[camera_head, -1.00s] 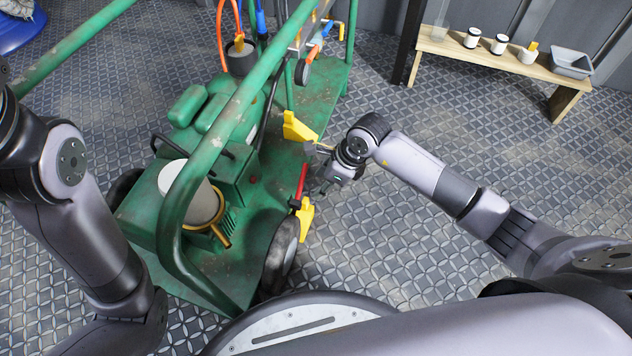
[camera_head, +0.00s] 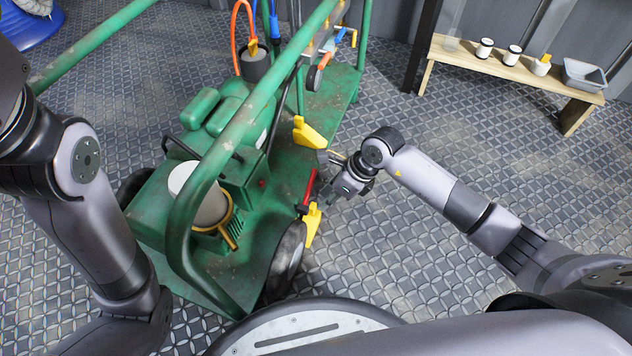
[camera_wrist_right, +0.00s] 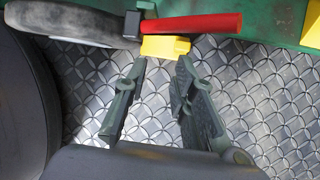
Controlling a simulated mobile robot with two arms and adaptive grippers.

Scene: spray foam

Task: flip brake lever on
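The brake lever (camera_head: 309,187) has a red handle and a yellow base (camera_head: 312,224). It is on the near right edge of the green cart, beside a wheel. In the right wrist view the red handle (camera_wrist_right: 195,23) lies across the top, with its yellow base (camera_wrist_right: 166,46) below it. My right gripper (camera_head: 328,178) is just right of the lever in the head view. In the right wrist view its two fingers (camera_wrist_right: 161,68) are apart, with nothing between them. Their tips point at the yellow base and look close to it; contact cannot be told. My left gripper is out of view.
The green cart (camera_head: 262,262) carries a machine, a white-topped canister (camera_head: 205,202) and hoses. A cart wheel (camera_head: 286,260) is close to the lever. A yellow wedge-shaped part (camera_head: 309,134) is farther along the edge. A wooden bench (camera_head: 500,69) stands back right; the floor before it is clear.

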